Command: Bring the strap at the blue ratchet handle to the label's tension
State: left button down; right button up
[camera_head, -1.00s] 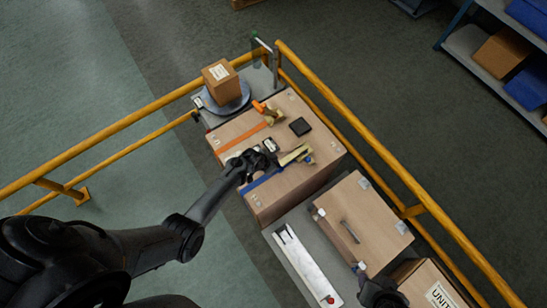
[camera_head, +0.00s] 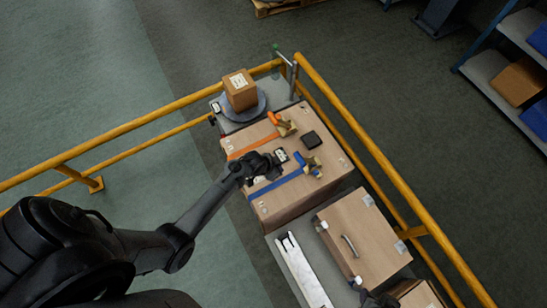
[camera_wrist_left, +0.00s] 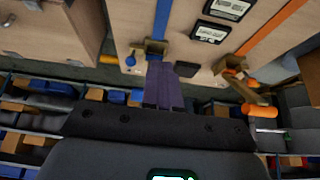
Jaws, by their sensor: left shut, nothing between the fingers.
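The blue strap (camera_head: 278,185) runs across a wooden crate (camera_head: 287,208) to a brass-coloured ratchet (camera_head: 314,168) with a blue handle (camera_head: 299,158). In the left wrist view the blue strap (camera_wrist_left: 162,18) enters the ratchet (camera_wrist_left: 155,47), and a blue tip (camera_wrist_left: 130,60) shows beside it. My left gripper (camera_head: 275,165) is over the crate, left of the ratchet. Its purple fingers (camera_wrist_left: 163,88) are shut and empty; contact with the ratchet cannot be told. My right gripper (camera_head: 378,300) is partly visible at the bottom edge.
An orange strap (camera_head: 252,143) and orange-handled ratchet (camera_head: 286,126) lie on the same crate, near a black box (camera_head: 311,140). A carton (camera_head: 240,91) stands on a round plate behind. Yellow rails (camera_head: 375,165) border the crates. A second crate (camera_head: 368,240) stands in front.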

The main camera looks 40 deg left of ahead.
pick_arm(q)
jog(key=shift+v, duration=1.85)
jog(key=shift+s, duration=0.1)
